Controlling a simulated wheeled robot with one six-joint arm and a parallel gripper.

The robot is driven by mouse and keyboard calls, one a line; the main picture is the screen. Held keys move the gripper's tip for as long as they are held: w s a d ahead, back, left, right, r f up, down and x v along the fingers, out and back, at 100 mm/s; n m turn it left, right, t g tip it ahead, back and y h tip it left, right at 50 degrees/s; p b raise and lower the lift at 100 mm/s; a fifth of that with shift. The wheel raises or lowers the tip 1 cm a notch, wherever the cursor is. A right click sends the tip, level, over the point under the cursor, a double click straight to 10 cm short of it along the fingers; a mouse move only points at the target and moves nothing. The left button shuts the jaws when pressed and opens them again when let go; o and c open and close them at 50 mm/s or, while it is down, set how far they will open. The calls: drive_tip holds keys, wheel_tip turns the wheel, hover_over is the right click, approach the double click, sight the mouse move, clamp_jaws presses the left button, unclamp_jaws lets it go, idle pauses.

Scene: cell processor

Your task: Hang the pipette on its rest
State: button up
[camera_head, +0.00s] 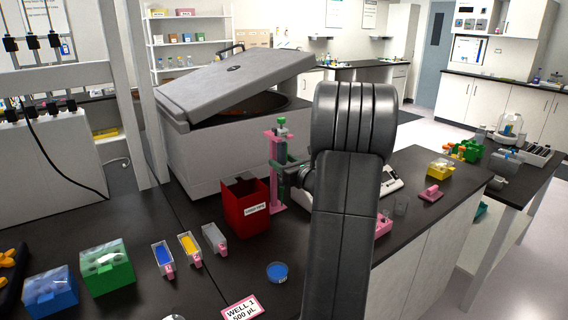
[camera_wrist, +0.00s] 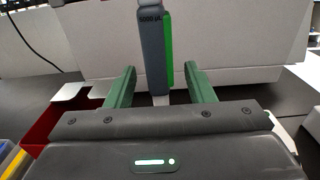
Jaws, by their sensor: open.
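The pipette is grey with a green side strip and a volume label; it stands upright in the wrist view (camera_wrist: 152,50). In the head view its green top (camera_head: 281,121) shows above the pink stand (camera_head: 272,165). My gripper (camera_wrist: 160,84) is open, with one green finger on each side of the pipette and a gap to both. In the head view my gripper (camera_head: 284,172) is at the stand, partly hidden by my arm. The pipette's lower end is hidden behind the gripper body in the wrist view. I cannot tell exactly how the pipette meets the rest.
A red bin (camera_head: 245,205) stands just left of the stand. A large grey centrifuge with a raised lid (camera_head: 235,80) is behind. Tip boxes (camera_head: 108,268), small trays (camera_head: 190,248) and a blue dish (camera_head: 277,271) lie in front on the dark bench.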

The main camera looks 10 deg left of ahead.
drive_tip(key=b+v, duration=0.2)
drive_tip(key=v, duration=1.2)
drive_tip(key=shift+w+r, duration=0.1)
drive_tip(key=p+x, duration=0.2)
drive_tip(key=x, duration=1.2)
drive_tip(key=shift+r+p, duration=0.1)
drive_tip(key=shift+p, duration=0.2)
